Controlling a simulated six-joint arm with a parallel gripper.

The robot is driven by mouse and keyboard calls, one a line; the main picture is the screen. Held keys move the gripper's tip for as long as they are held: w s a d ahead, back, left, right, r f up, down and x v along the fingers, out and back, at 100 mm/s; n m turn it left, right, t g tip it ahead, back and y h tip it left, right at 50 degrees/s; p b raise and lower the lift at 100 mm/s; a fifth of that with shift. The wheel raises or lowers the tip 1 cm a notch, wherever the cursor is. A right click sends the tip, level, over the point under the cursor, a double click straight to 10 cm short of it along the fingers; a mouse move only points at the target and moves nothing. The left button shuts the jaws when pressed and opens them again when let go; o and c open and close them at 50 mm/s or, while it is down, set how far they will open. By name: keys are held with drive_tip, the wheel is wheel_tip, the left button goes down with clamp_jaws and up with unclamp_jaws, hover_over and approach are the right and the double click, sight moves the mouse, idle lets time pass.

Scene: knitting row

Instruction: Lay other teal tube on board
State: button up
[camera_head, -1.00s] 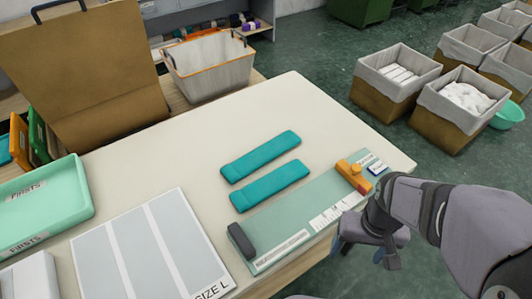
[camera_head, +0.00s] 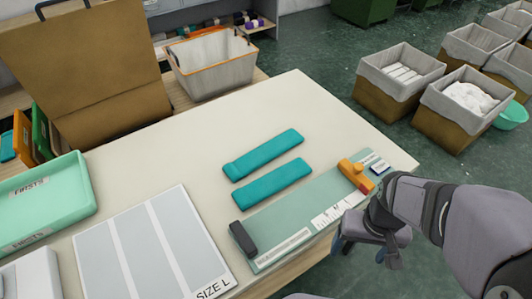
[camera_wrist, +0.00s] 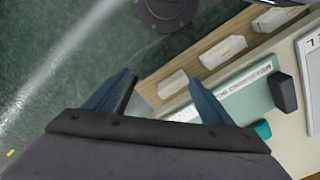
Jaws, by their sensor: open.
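Two teal tubes lie flat, side by side, on the cream table in the head view: the far teal tube (camera_head: 264,155) and the near teal tube (camera_head: 271,183). A green measuring board (camera_head: 300,217) lies in front of them, with a dark block at its left end and an orange slider (camera_head: 355,174) at its right. Nothing teal lies on the board. My gripper (camera_head: 365,246) hangs off the table's front right edge, apart from the tubes. In the wrist view my gripper (camera_wrist: 165,98) is open and empty, over the floor beside the table edge.
A striped "SIZE L" board (camera_head: 150,250) lies left of the measuring board. A mint "FIRSTS" tray (camera_head: 45,205) is at far left. A lined basket (camera_head: 208,65) stands behind the table. The table's back right is clear.

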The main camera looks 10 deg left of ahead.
drive_tip(key=m+t+h, duration=0.3)
drive_tip(key=m, duration=0.5)
hover_over(261, 154)
drive_tip(key=s, duration=0.3)
drive_tip(key=shift+a+r, duration=0.4)
drive_tip(key=shift+a, duration=0.7)
drive_tip(key=shift+w+p+x, duration=0.15)
drive_tip(key=shift+p+x, duration=0.85)
drive_tip(key=shift+x, duration=0.85)
drive_tip(key=shift+w+p+x, duration=0.2)
drive_tip(key=shift+p+x, duration=0.75)
drive_tip(key=shift+x, duration=0.9)
drive_tip(key=shift+a, duration=0.1)
drive_tip(key=c, duration=1.1)
